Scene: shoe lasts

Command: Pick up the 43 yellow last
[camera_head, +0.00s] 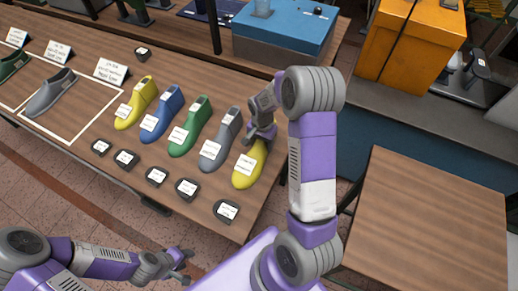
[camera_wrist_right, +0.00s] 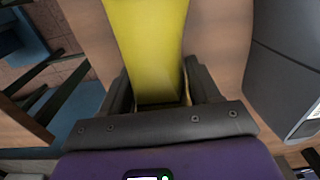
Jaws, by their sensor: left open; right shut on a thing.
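Two yellow lasts show in the head view. One yellow last (camera_head: 249,168) is at the right end of the row, with a white label too small to read. My right gripper (camera_head: 262,134) is at its upper end and shut on it. In the right wrist view the yellow last (camera_wrist_right: 148,45) is between the two fingers (camera_wrist_right: 158,92). The other yellow last (camera_head: 137,102) stands at the left end of the row. My left gripper (camera_head: 183,262) is open and empty, in front of the table's near edge. I cannot tell if the held last touches the table.
Blue (camera_head: 162,115), green (camera_head: 191,128) and grey (camera_head: 221,140) lasts stand between the yellow ones. Several black tags (camera_head: 186,188) lie in front. A blue box (camera_head: 285,34) stands behind. A bare wooden table (camera_head: 425,225) is at the right.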

